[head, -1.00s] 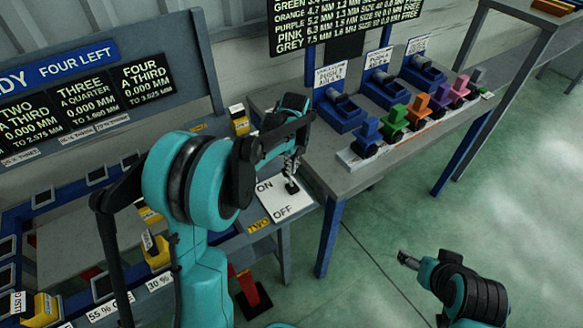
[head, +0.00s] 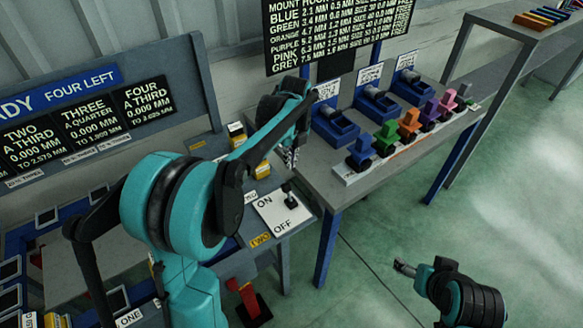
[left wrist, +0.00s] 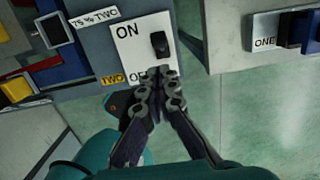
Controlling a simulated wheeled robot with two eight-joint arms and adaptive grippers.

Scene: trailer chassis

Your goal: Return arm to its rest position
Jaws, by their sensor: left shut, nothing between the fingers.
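My left arm reaches in from the left in the head view, with its gripper (head: 291,158) above the corner of the workbench. The left gripper also shows in the left wrist view (left wrist: 159,75), its fingers shut together and empty. A white ON/OFF plate (head: 271,216) with a dark switch lever (head: 290,200) lies below the gripper; the lever also shows in the left wrist view (left wrist: 160,44), just beyond the fingertips and apart from them. My right gripper (head: 404,268) is low over the floor at the right, small; its finger opening is unclear.
A side table (head: 325,183) carries blue fixtures (head: 335,126) and a row of coloured blocks (head: 386,137). A yellow block (head: 237,134) stands behind the plate. A dark sign board (head: 335,30) rises behind. Green floor (head: 510,200) at the right is clear.

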